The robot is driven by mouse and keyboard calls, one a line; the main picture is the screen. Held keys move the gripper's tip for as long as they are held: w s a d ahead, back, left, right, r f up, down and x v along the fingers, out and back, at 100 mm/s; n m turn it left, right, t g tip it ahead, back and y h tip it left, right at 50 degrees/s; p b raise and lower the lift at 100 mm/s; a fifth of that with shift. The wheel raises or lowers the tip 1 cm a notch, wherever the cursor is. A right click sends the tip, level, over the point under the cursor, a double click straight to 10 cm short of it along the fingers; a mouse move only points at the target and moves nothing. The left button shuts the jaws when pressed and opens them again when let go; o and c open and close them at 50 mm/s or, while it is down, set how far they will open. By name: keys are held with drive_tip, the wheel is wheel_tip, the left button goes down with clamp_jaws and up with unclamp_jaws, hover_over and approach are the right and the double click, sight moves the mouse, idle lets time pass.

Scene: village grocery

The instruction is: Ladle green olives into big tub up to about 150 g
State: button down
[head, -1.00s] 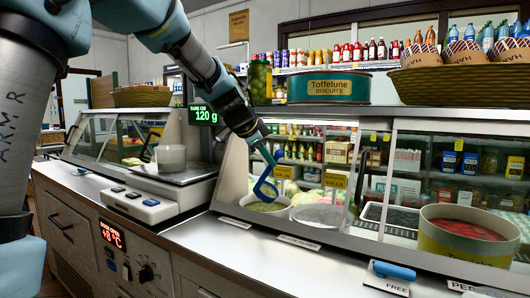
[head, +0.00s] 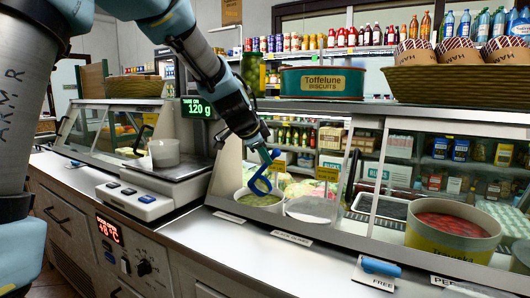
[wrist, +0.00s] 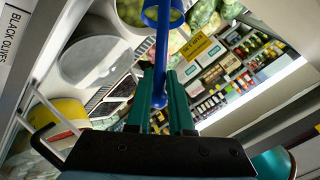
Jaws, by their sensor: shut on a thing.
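My gripper (head: 266,153) is shut on the blue ladle (head: 260,184), with its green fingers (wrist: 160,88) around the handle in the wrist view. The ladle hangs at the mouth of the tub of green olives (head: 258,206) in the glass-fronted counter. Its bowl (wrist: 150,17) is cut off by the top edge of the wrist view; I cannot tell how many olives it holds. The big whitish tub (head: 164,153) stands on the scale (head: 150,195) to the left.
A covered round tub (head: 311,210) stands right of the olives, then a dark tray and a yellow tub (head: 450,243) with red contents. The glass front and counter frame surround the ladle closely. The steel counter ledge (head: 260,250) in front is mostly clear.

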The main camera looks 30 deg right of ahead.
drive_tip(key=shift+w+a+n+g+h+b, duration=0.35)
drive_tip(key=shift+w+b, duration=0.4)
drive_tip(key=shift+b, duration=1.2)
drive_tip(key=w+a+n+g+h+b, duration=0.2)
drive_tip(key=w+a+g+h+b, duration=0.1)
drive_tip(key=w+a+g+b, duration=0.1)
drive_tip(key=shift+w+r+n+b, duration=0.35)
drive_tip(key=shift+w+r+b, duration=0.1)
drive_tip(key=shift+w, duration=0.95)
drive_tip(key=shift+g, duration=0.25)
drive_tip(key=shift+f, duration=0.1)
drive_tip(key=s+a+r+b, duration=0.1)
drive_tip(key=s+a+b, duration=0.2)
drive_tip(key=a, duration=0.3)
drive_tip(key=s+a+r+b, duration=0.2)
drive_tip(key=s+a+b, duration=0.2)
drive_tip(key=a+b, duration=0.2)
drive_tip(key=shift+a, duration=0.55)
drive_tip(key=shift+s+r, duration=0.1)
